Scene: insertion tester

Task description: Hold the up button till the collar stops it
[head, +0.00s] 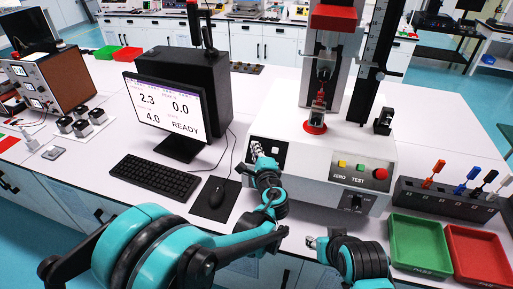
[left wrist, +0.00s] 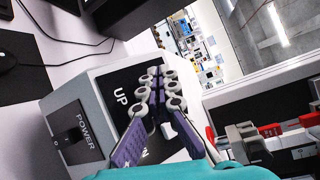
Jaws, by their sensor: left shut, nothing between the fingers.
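The tester (head: 300,155) is a pale machine with a column. My left gripper (head: 258,152) is over that panel, shut and empty. In the left wrist view the shut fingers (left wrist: 160,78) lie across the panel, beside the UP label (left wrist: 121,97). A white button (left wrist: 168,130) shows partly behind the fingers; the up button itself is hidden, so contact cannot be told. A red crosshead (head: 334,18) is high on the column. I cannot make out the collar for sure. My right gripper (head: 317,243) is low, before the bench edge.
The monitor (head: 165,108) reads 2.3, 0.0, 4.0 and READY. A keyboard (head: 154,178) and mouse (head: 217,196) lie left of my left gripper. A red knob (head: 380,174) is on the tester's front. Green (head: 420,243) and red (head: 477,255) trays lie at right.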

